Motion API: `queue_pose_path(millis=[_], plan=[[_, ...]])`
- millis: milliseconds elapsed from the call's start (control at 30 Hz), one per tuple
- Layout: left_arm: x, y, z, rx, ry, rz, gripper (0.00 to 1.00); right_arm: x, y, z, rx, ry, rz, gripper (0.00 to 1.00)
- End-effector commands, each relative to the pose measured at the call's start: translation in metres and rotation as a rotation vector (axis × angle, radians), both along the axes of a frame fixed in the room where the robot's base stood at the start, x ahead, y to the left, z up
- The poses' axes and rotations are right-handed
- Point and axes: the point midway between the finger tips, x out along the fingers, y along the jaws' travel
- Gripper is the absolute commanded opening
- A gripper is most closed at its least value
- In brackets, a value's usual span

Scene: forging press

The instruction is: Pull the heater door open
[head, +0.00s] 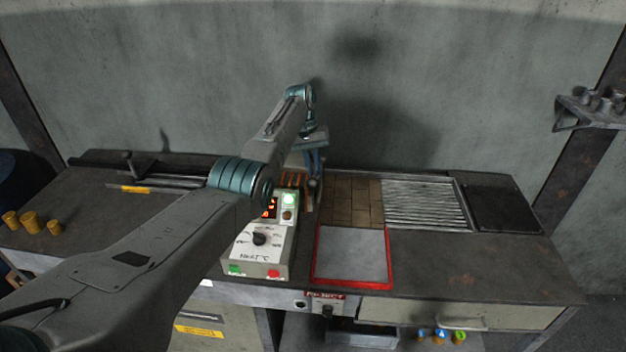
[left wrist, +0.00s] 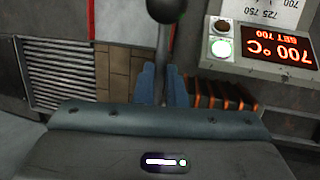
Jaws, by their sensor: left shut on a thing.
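My left gripper (head: 314,165) reaches over the workbench beside the heater, its fingers pointing down. In the left wrist view its two blue fingers (left wrist: 161,84) are shut on a dark handle with a round ball end (left wrist: 166,8). I take this to be the heater door's handle. The heater's glowing orange bars (head: 291,180) show next to the gripper, and right of the fingers in the wrist view (left wrist: 222,95). The door panel is mostly hidden by my arm and gripper, so I cannot tell how far open it is. My right gripper is not in view.
A white control box (head: 262,250) with a lit display and dial stands in front of the heater. A red-framed plate (head: 350,255), brown tiles (head: 350,195) and a ribbed grate (head: 425,203) lie to the right. Brass cylinders (head: 31,222) stand at left.

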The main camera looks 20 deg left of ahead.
Motion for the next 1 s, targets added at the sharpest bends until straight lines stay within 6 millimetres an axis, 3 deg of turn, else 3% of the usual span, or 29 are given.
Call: queue_pose_path(millis=[100, 467, 500, 600, 1000], plan=[[0.0031, 0.0013, 0.0068, -0.004, 0.007, 0.001, 0.0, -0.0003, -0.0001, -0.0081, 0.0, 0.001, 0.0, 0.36], [0.0028, 0.0014, 0.0104, -0.006, 0.014, 0.0, 0.0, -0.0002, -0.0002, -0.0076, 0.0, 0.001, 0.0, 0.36], [0.0029, 0.0013, 0.0104, -0.006, 0.014, 0.0, 0.13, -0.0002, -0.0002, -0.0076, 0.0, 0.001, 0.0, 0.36], [0.0027, 0.0013, 0.01, -0.006, 0.014, 0.0, 0.32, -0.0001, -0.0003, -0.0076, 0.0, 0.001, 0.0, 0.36], [0.0017, 0.0008, 0.012, -0.007, 0.019, -0.001, 0.32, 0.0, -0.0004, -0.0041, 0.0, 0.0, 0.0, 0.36]])
